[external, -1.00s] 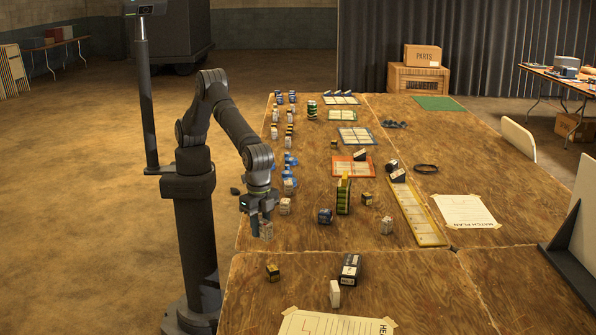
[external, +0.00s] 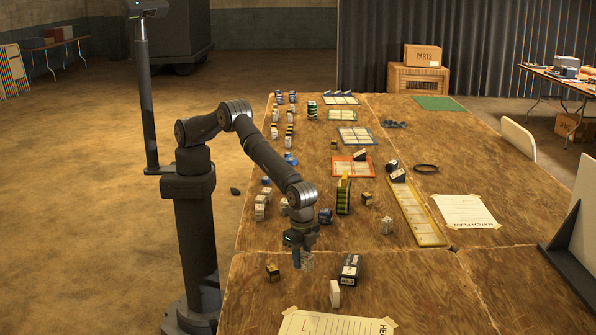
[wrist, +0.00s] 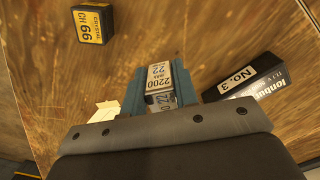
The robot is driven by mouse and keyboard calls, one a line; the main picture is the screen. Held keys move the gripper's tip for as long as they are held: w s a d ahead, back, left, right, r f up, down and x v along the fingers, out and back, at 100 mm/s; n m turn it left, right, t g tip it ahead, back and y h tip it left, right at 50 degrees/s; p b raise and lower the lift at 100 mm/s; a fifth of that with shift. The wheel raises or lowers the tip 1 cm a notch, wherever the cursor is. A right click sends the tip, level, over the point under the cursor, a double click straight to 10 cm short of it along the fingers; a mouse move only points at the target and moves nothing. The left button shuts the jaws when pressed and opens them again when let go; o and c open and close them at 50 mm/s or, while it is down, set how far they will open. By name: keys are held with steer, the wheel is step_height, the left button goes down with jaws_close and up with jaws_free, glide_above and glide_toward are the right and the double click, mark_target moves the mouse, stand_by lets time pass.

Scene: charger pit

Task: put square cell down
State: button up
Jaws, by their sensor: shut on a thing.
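My gripper (external: 302,256) is low over the front part of the wooden table. Its two blue-grey fingers (wrist: 160,92) are shut on a square cell, one on each side. The square cell (wrist: 159,73) is pale with printed labels reading 2200 and 22; in the external view (external: 308,263) its lower part shows beneath the fingers. I cannot tell whether its bottom touches the table.
A black and yellow crystal box (external: 273,272) stands to the left, also in the wrist view (wrist: 92,24). A black box marked No. 3 (external: 350,268) is close on the right. A white block (external: 335,293) stands nearer the front. Several cells line the table's left edge.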

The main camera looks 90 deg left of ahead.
mark_target(302, 269)
steer(key=shift+w+f, duration=0.1)
steer(key=shift+f, duration=1.95)
steer(key=shift+f, duration=0.2)
steer(key=o, duration=1.1)
steer(key=shift+c, duration=0.2)
steer(key=shift+r, duration=0.1)
step_height(302, 269, up, 12)
steer(key=shift+r, duration=0.1)
